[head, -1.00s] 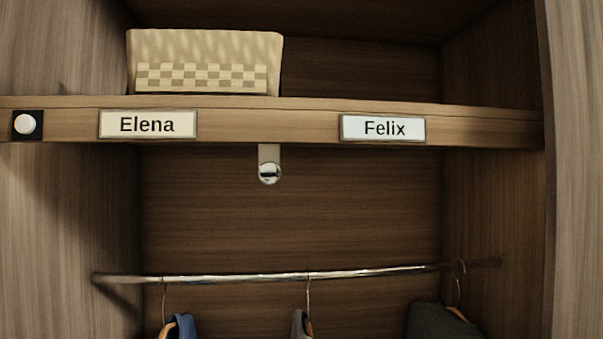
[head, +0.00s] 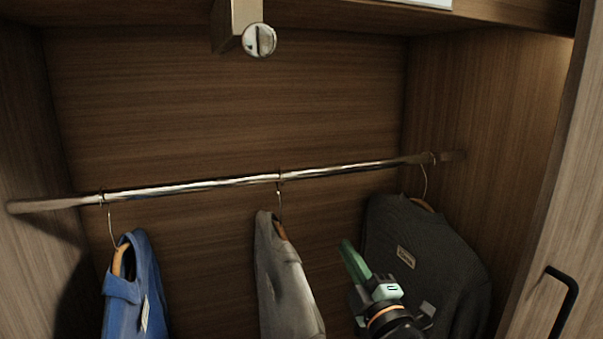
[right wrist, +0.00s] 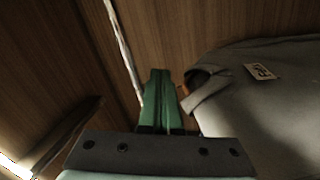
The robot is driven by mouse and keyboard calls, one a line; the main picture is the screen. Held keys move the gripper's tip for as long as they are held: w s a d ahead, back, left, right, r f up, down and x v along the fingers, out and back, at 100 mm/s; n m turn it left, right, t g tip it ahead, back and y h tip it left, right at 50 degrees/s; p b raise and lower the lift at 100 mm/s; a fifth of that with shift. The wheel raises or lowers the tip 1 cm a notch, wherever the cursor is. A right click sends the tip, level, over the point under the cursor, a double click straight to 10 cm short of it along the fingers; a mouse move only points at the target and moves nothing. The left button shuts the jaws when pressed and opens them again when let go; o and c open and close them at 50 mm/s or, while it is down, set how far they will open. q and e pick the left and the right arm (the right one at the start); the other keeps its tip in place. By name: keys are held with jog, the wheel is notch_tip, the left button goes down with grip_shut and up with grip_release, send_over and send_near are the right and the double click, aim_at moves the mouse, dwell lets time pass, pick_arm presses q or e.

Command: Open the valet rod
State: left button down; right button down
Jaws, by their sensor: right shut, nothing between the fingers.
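The valet rod (head: 259,40) shows as a round chrome end on a bracket under the shelf, at the top of the head view. It appears pushed in, with only its end face showing. My right gripper (head: 347,247) is below it and to the right, in front of the dark grey jacket, well apart from the rod. Its green fingers are shut with nothing between them, as the right wrist view (right wrist: 158,75) also shows. The valet rod does not show in the right wrist view. My left gripper is not in view.
A chrome hanging rail (head: 225,182) spans the closet. On it hang a blue garment (head: 135,290), a grey garment (head: 282,280) and a dark grey jacket (head: 425,260). A black handle (head: 566,300) is at the right. Space between rail and shelf is clear.

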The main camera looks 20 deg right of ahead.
jog(key=s+a+r+n+g+y, duration=0.1)
jog(key=s+a+r+n+y, duration=0.1)
jog(key=r+n+y, duration=0.95)
jog(key=s+a+r+n+y, duration=0.25)
jog(key=r+n+y, duration=0.65)
jog(key=r+n, duration=0.5)
jog(key=s+r+n+g+h, duration=0.1)
jog(key=s+r+n+g, duration=0.5)
jog(key=n, duration=0.8)
jog(key=s+r+n+g+h, duration=0.3)
jog(key=n+g, duration=0.5)
jog(key=n, duration=0.7)
jog(key=w+a+y+p, duration=0.1)
jog(key=w+a+p, duration=0.1)
jog(key=a, duration=0.7)
jog(key=shift+f, duration=0.25)
jog(key=shift+s, duration=0.1)
